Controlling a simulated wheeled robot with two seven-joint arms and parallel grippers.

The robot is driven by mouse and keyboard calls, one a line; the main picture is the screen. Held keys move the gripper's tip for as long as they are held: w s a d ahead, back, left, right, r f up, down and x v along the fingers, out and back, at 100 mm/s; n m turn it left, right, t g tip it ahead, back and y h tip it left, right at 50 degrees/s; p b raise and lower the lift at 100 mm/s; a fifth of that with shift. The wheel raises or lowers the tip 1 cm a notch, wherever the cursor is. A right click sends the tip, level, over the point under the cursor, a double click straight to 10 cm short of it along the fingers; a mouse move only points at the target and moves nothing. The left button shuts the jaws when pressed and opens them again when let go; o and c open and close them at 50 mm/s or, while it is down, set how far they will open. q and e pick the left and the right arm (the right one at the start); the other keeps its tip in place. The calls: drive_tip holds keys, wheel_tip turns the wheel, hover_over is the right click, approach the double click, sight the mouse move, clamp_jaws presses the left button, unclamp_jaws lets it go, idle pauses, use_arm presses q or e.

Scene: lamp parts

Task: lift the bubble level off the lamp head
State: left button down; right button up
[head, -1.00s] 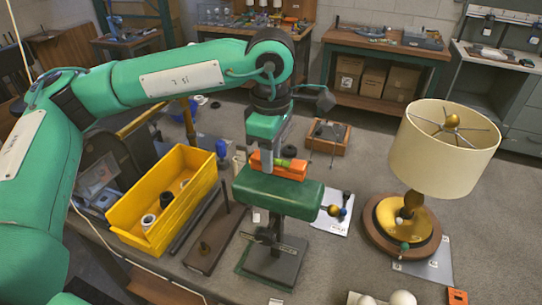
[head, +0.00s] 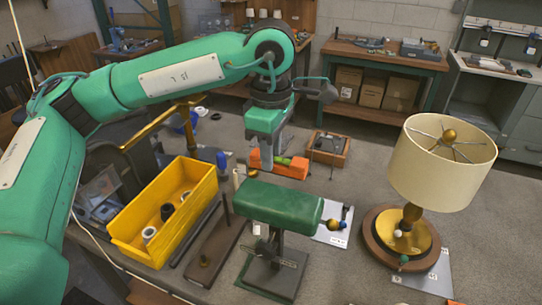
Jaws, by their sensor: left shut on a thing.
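The orange bubble level (head: 293,169) with a green vial is in the grip of my left gripper (head: 268,158), whose fingers come down from above. In the head view it shows just beyond the lamp head (head: 278,207), a long green box on a dark stand (head: 273,272). A strip of floor or bench shows between the level and the head, so they are apart. The top of the head is bare. The level looks about horizontal. My right gripper is not in view.
A yellow bin (head: 128,222) with small rings stands to the left. A table lamp with a cream shade (head: 440,170) stands to the right on a round wooden base. A wooden tray (head: 344,158) lies behind the level. A white sheet with small balls lies right of the head.

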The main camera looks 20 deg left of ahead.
use_arm(q)
drive_tip(key=shift+r, duration=0.25)
drive_tip(key=shift+r+p, duration=0.7)
drive_tip(key=shift+r, duration=1.2)
